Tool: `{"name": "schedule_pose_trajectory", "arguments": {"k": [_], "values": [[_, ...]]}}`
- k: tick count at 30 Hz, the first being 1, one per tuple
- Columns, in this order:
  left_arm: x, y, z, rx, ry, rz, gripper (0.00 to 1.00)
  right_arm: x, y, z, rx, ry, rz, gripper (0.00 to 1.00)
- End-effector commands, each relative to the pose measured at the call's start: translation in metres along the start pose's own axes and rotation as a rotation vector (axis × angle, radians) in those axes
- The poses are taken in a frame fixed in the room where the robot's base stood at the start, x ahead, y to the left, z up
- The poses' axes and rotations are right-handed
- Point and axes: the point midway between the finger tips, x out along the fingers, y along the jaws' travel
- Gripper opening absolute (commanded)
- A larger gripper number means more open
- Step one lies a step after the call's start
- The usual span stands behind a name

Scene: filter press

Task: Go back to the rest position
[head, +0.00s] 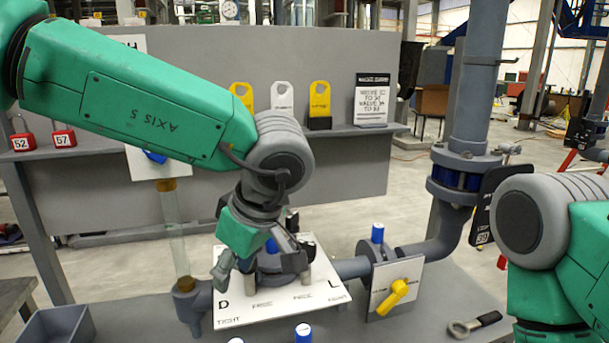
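My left gripper (260,268) hangs from the green arm that comes in from the left.
A yellow valve handle (393,297) is on a small white plate at the right. A wrench (475,324) lies on the grey bench, with a grey bin (57,326) at lower left. Red padlocks (63,138) and yellow and white tags (283,96) sit on the back shelf. A thick pipe (480,80) rises at right.

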Motion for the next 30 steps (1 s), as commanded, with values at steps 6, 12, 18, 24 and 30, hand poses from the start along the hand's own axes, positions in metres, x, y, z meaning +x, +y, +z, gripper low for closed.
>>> {"name": "schedule_pose_trajectory", "arguments": {"k": [6,12,18,24,30], "values": [[0.048,0.003,-0.010,0.021,0.087,0.023,0.36,0.000,0.000,-0.001,0.000,0.002,0.000,0.40],[0.100,-0.003,-0.019,0.070,0.186,0.073,0.36,0.000,0.000,-0.001,0.000,0.002,0.000,0.40],[0.173,-0.019,-0.022,0.189,0.270,0.147,0.36,0.000,0.000,-0.001,0.000,0.001,0.000,0.40],[0.270,-0.074,0.004,0.456,0.251,0.240,0.36,0.000,0.000,-0.001,0.000,0.001,0.000,0.40],[0.336,-0.183,0.060,0.757,0.028,0.279,0.36,0.000,0.000,-0.001,0.000,0.001,0.000,0.40]]}}
